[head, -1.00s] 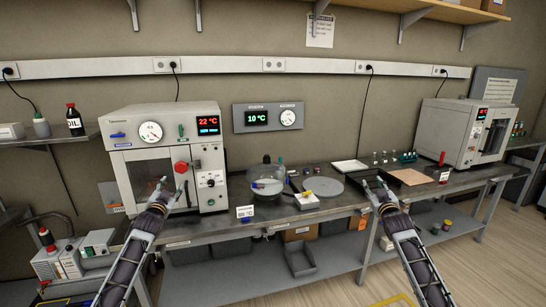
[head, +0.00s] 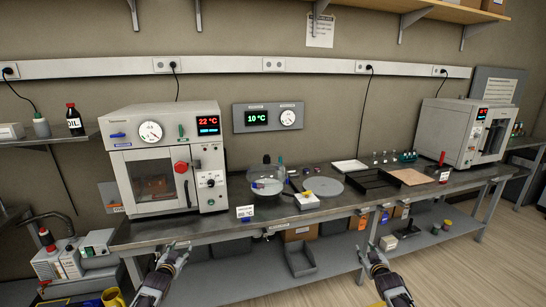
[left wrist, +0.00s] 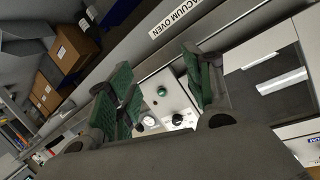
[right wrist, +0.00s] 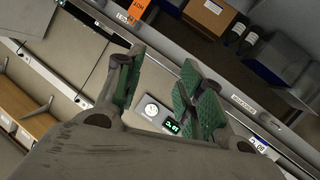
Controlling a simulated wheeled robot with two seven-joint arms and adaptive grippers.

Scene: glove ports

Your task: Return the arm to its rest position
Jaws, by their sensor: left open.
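My left gripper (head: 175,247) is low in the head view, in front of the bench's front edge and below the white vacuum oven (head: 209,160). Its green-padded fingers (left wrist: 160,80) stand apart with nothing between them in the left wrist view. My right gripper (head: 370,252) is also low, in front of the bench's lower shelf. Its padded fingers (right wrist: 158,85) are apart and empty in the right wrist view. Both arms are clear of the bench top objects. The oven door is shut, with a brownish item behind its window.
The metal bench (head: 240,222) carries a glass vessel (head: 266,183), a round grey plate (head: 322,187), a black tray (head: 372,183) and a second white oven (head: 460,135) at right. Bins and boxes sit below. Floor (head: 490,265) is free at right.

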